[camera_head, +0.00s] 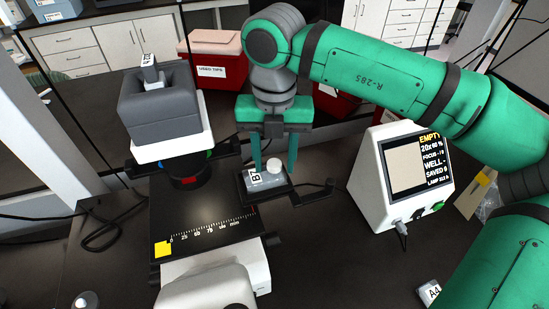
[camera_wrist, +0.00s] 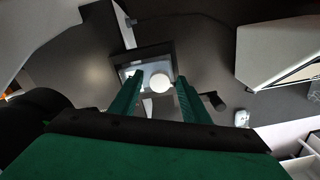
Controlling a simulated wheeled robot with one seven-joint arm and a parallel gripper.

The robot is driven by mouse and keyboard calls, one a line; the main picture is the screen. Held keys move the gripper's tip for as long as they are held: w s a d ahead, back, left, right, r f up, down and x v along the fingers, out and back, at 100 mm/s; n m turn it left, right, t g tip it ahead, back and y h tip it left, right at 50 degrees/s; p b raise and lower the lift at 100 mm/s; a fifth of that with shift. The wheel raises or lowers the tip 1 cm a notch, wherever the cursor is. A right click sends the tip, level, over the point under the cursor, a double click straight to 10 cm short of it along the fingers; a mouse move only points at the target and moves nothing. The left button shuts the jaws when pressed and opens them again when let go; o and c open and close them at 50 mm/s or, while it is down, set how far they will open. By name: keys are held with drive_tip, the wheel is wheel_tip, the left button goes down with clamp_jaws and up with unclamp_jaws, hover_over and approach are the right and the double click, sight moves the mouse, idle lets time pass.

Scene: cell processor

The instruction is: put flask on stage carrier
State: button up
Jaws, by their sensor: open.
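A small grey flask with a white cap and a label reading B (camera_head: 262,181) sits in a black frame-like carrier (camera_head: 285,193) on the right side of the microscope stage. The wrist view shows the flask's white cap (camera_wrist: 160,83) and the carrier's dark rim (camera_wrist: 143,52) around it. My gripper (camera_head: 275,168) is above the flask, with its two green fingers reaching down on either side. In the wrist view my gripper's fingers (camera_wrist: 158,92) are apart, with the cap between them. Finger contact with the flask cannot be told.
The microscope stage (camera_head: 190,215) has a millimetre scale and a yellow square. A grey block (camera_head: 158,100) with a labelled item on top stands above it. A monitor box (camera_head: 410,170) reading EMPTY stands right. A flask labelled A4 (camera_head: 430,291) lies lower right. Red bins stand behind.

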sight(274, 163)
wheel_tip(274, 163, up, 12)
drive_tip(key=shift+r, duration=0.15)
idle(0.4)
idle(0.3)
